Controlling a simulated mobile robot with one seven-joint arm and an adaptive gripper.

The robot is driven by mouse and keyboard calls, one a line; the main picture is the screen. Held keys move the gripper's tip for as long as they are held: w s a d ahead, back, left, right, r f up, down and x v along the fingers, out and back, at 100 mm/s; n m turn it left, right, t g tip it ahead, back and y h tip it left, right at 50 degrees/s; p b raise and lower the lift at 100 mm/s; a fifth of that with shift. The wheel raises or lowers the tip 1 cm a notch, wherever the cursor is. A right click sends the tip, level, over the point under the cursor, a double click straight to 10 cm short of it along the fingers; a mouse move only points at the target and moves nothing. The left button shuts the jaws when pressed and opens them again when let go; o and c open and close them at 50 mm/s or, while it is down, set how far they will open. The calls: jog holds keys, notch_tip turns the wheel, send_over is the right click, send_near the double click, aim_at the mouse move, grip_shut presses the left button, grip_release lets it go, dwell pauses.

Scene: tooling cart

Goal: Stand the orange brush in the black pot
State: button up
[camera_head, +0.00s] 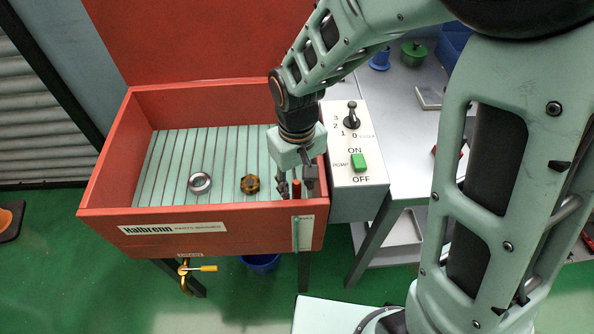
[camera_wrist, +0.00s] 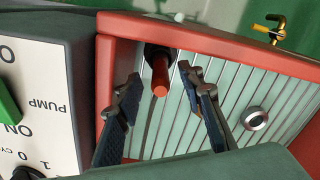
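The orange brush (camera_wrist: 160,78) shows as an orange-red handle with its end towards the wrist camera. It stands in or against a dark, round thing (camera_wrist: 155,53), which looks like the black pot, in the corner of the red tray. Its lower end is hidden. In the head view the handle (camera_head: 296,189) shows just behind the tray's front wall. My gripper (camera_wrist: 159,78) is open, with one finger on each side of the handle and visible gaps between. In the head view my gripper (camera_head: 296,183) reaches down into the tray's front right corner; the pot is not clearly visible there.
The red tray (camera_head: 200,212) has a ribbed floor holding a metal ring (camera_head: 200,183) and a brass knob (camera_head: 250,184). A pump switch box (camera_head: 357,190) adjoins its right wall, close to my gripper. The tray's middle and left floor are mostly free.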

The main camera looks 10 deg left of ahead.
notch_tip(320, 180, up, 11)
jog(key=shift+r, duration=0.2)
dwell(0.7)
